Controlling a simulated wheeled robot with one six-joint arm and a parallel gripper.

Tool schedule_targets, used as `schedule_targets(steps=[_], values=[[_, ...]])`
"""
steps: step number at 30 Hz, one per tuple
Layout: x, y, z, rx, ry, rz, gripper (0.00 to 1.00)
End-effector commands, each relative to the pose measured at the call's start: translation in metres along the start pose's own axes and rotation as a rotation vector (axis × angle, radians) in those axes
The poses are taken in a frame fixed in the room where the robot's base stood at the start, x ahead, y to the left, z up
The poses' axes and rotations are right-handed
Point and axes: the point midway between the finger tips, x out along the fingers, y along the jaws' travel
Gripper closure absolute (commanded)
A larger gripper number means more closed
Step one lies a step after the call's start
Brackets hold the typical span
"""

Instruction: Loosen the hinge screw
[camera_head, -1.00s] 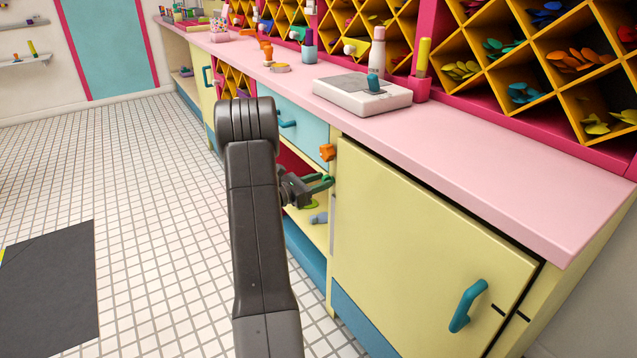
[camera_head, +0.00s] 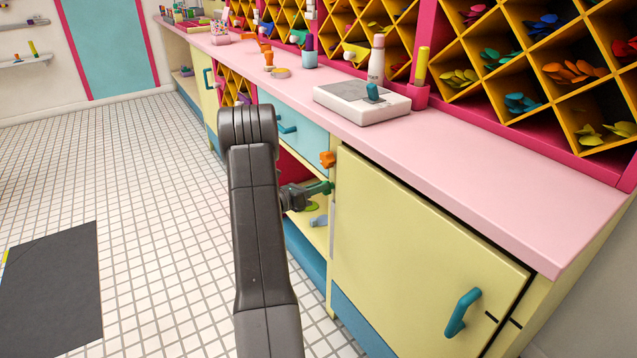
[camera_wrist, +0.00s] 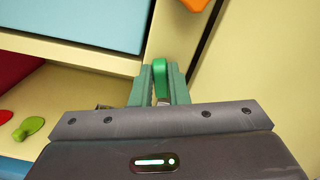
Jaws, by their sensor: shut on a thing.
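My gripper (camera_head: 320,188) is at the left edge of the pale yellow cabinet door (camera_head: 415,255), by the open shelf. In the wrist view my gripper (camera_wrist: 160,84) has its green fingers shut on a rounded bright green piece (camera_wrist: 160,72), with a small reddish-grey part below it. I cannot tell whether this piece is fixed to the cabinet. An orange knob (camera_head: 327,159) sits above my gripper at the door's upper left corner; it also shows at the top of the wrist view (camera_wrist: 195,4). No screw head can be made out.
A light blue drawer (camera_head: 300,130) is to the upper left, under the pink countertop (camera_head: 480,165). The shelf holds a green piece (camera_wrist: 28,128) and a grey-blue piece (camera_head: 318,220). A white device (camera_head: 360,103) stands on the counter. The tiled floor at left is clear apart from a dark mat (camera_head: 50,285).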

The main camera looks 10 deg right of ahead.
Motion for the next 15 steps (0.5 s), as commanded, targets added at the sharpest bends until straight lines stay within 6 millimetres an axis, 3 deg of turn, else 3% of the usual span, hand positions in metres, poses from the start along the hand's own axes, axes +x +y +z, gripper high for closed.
schedule_targets(steps=[15], values=[[-0.0004, 0.0044, 0.0018, -0.492, 0.000, 0.001, 1.00]])
